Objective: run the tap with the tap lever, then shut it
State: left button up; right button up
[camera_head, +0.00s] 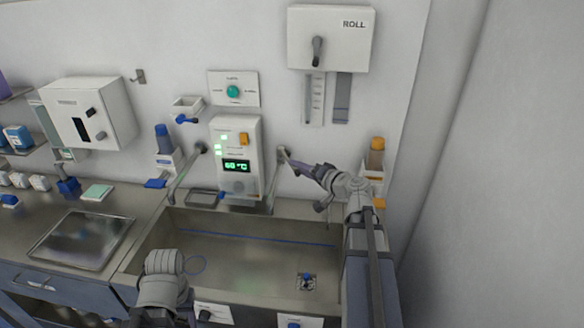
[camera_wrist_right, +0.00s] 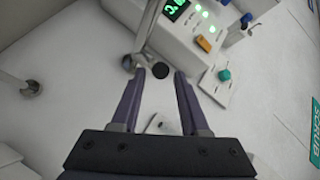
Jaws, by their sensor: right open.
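The right tap (camera_head: 272,186) comes out of the wall beside the control panel and its spout hangs over the sink. In the right wrist view its metal spout (camera_wrist_right: 147,30) runs up from a round wall mount. A dark round knob (camera_wrist_right: 160,70), which looks like the end of the tap lever, sits beside the mount, just beyond and between my fingertips. My right gripper (camera_head: 291,160) is at the tap's wall mount; in the right wrist view its jaws (camera_wrist_right: 160,76) are open with nothing held. Water flow cannot be made out. My left gripper's fingers do not show.
The steel sink (camera_head: 240,246) lies below. The control panel (camera_head: 237,135) with a 60 °C display is left of the tap. A second tap (camera_head: 184,172) is further left. A bottle (camera_head: 376,157) stands in a wall holder at right. A steel tray (camera_head: 80,240) lies on the left counter.

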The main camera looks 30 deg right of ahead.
jog(key=shift+b+x, duration=0.3)
jog(key=shift+x, duration=1.65)
grip_shut()
